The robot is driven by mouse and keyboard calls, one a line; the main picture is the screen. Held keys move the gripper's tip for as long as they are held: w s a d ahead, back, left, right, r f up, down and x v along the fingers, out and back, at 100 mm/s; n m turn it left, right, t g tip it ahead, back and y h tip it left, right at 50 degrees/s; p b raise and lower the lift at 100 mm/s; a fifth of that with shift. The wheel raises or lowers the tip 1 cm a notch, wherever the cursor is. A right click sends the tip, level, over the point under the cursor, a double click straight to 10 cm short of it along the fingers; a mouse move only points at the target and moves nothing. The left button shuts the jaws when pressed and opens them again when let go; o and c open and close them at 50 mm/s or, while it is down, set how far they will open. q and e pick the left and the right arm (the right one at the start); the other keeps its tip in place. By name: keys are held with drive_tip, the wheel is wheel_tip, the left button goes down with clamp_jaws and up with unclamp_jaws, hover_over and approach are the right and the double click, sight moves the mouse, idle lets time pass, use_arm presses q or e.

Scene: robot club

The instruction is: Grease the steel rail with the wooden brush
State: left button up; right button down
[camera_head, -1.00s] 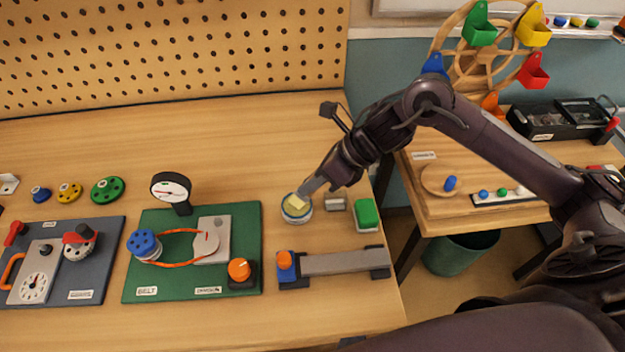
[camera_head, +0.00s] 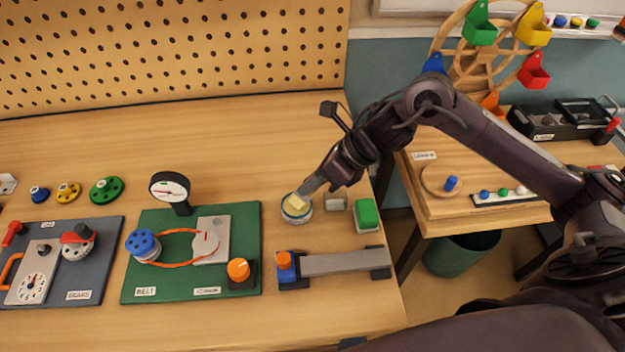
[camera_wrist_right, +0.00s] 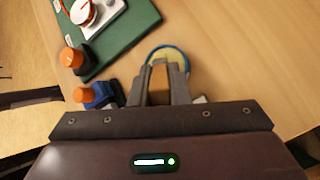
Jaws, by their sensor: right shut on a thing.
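My right gripper (camera_head: 310,189) is shut on the wooden brush (camera_head: 297,203), whose pale yellow part shows below the fingers. In the right wrist view, a brown wooden piece of the brush (camera_wrist_right: 158,82) sits between the two fingers. The brush is at a round tin (camera_head: 296,216) with a pale rim; whether it touches what is inside, I cannot tell. The grey steel rail (camera_head: 345,263) lies in front of the tin on dark end blocks. A blue slider (camera_head: 286,268) with an orange knob is at its left end. My left gripper is out of view.
A green belt board (camera_head: 185,290) with a gauge (camera_head: 171,188) stands to the left. The table's right edge is close to the rail. Bare wood lies behind the tin.

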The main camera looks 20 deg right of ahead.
drive_tip(key=shift+s, duration=0.1)
idle(0.3)
drive_tip(key=shift+r+p, duration=2.1)
drive_tip(key=shift+r, duration=1.4)
